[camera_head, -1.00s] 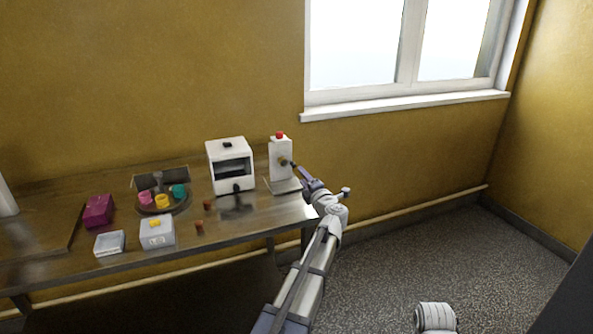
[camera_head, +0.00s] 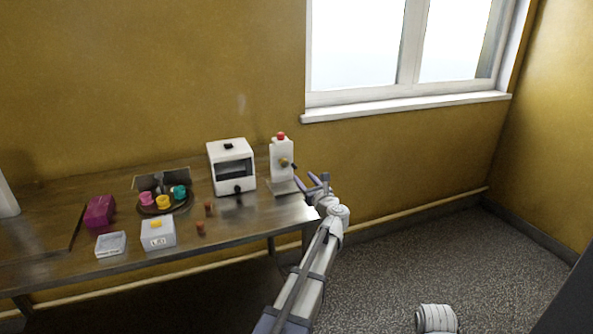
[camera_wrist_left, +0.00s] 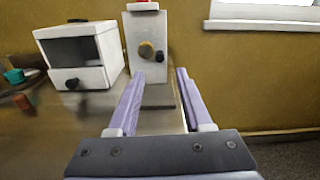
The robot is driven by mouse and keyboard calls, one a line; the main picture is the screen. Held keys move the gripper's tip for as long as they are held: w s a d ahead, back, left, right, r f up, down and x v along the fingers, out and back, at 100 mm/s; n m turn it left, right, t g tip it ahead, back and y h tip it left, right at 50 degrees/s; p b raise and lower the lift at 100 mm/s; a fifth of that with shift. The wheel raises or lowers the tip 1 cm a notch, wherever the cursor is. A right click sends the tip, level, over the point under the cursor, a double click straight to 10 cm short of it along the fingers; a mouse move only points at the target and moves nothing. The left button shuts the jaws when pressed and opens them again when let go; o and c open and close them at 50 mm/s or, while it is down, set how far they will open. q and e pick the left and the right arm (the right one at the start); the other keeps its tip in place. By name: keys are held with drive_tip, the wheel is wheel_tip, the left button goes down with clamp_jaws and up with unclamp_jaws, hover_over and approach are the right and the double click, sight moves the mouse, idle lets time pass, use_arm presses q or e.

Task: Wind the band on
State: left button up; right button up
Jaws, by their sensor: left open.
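A white upright unit (camera_head: 281,158) with a red button (camera_head: 280,135) on top and a brass-coloured knob (camera_head: 284,162) on its front stands at the table's right end. A white box-shaped machine (camera_head: 231,151) with a dark front opening and a black knob (camera_head: 238,189) stands left of it. My left gripper (camera_head: 305,179) is open and empty, in front of the unit and apart from the brass knob. In the left wrist view the brass knob (camera_wrist_left: 146,50) shows beyond the finger tips, with a small dark part beside it. No band can be made out. My right gripper is not in view.
The metal table (camera_head: 255,222) also holds a round tray with pink, yellow and teal pieces (camera_head: 179,192), small brown cylinders (camera_head: 200,228), a labelled white box (camera_head: 158,234), a clear-lidded box (camera_head: 110,244) and a magenta box (camera_head: 99,213). Right of the table is open floor.

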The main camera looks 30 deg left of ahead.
sight(296, 168)
use_arm(q)
drive_tip(key=x, duration=0.7)
drive_tip(key=shift+w+a, duration=0.25)
drive_tip(key=shift+c, duration=0.2)
clamp_jaws()
